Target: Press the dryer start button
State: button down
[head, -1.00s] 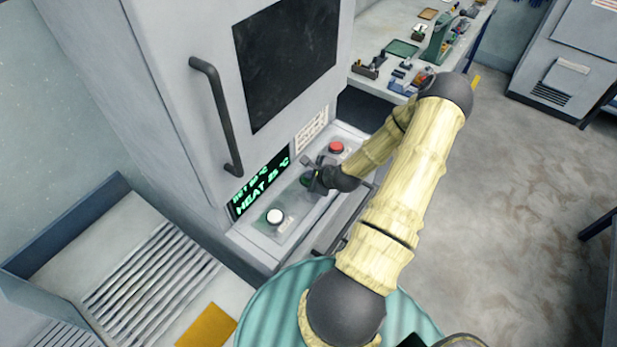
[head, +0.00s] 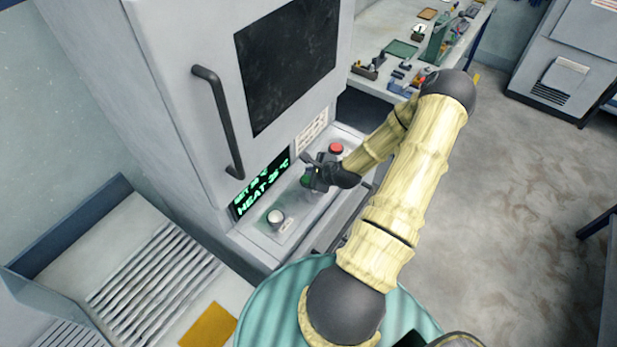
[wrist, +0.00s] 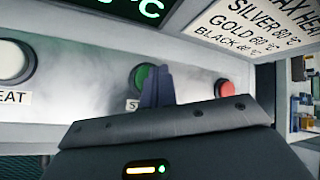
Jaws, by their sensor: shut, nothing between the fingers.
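The dryer (head: 185,120) is a tall pale grey cabinet. Its control panel (head: 263,240) carries a white button (head: 276,218), a green button (head: 306,181) and a red button (head: 336,149). In the wrist view the green button (wrist: 139,77) is partly hidden behind my shut fingers, and its label starting with "S" is mostly covered. My gripper (wrist: 158,84) is shut and empty, its fingertips over the green button's right side. In the head view my gripper (head: 312,166) is right by that button. I cannot tell whether it touches. The white (wrist: 12,62) and red (wrist: 226,90) buttons flank it.
A lit green display (head: 260,183) showing "HEAT" sits above the buttons. The dryer door has a dark window (head: 287,65) and a handle (head: 220,120). A ribbed tray (head: 155,285) lies at lower left. A cluttered bench (head: 375,48) stands behind. The floor at right is clear.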

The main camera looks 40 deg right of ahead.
jog(key=shift+r+p, duration=1.55)
jog(key=shift+r, duration=0.7)
